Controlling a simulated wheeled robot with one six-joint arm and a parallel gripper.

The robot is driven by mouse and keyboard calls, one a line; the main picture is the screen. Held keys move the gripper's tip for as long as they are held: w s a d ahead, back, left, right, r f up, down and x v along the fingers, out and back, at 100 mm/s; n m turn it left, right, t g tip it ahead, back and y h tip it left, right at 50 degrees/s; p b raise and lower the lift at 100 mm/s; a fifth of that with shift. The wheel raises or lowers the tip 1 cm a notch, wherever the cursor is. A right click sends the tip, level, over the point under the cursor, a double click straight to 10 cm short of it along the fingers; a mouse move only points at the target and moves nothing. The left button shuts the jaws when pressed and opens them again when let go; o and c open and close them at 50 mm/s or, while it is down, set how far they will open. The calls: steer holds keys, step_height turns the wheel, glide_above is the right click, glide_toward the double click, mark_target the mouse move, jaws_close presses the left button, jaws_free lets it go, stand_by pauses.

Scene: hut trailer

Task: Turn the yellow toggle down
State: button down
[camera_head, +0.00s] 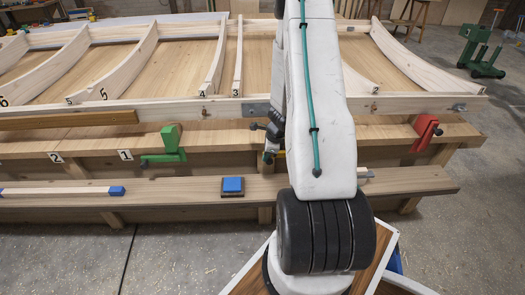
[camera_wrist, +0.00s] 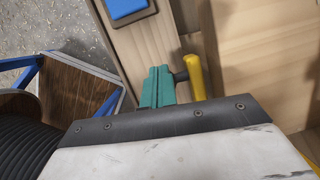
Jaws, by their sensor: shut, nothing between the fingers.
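The yellow toggle (camera_wrist: 195,75) shows in the wrist view as a short rounded lever on a dark pin, against a wooden beam. My gripper (camera_wrist: 157,78) has green fingers pressed together, empty, just left of the toggle. I cannot tell if they touch it. In the head view my gripper (camera_head: 270,155) is low at the bench front, partly behind my white arm. The toggle is mostly or wholly hidden there.
A blue square button (camera_head: 233,185) sits on the lower plank, left of my gripper; it also shows in the wrist view (camera_wrist: 126,7). A green clamp (camera_head: 168,143) stands left and a red handle (camera_head: 425,131) right. Curved wooden ribs (camera_head: 130,70) lie behind.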

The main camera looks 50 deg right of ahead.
steer(key=w+a+r, duration=0.1)
steer(key=a+r, duration=0.1)
steer(key=r, duration=0.4)
steer(key=w+a+r, duration=0.2)
steer(key=r, duration=0.3)
steer(key=shift+a+r, duration=0.3)
steer(key=shift+r, duration=0.1)
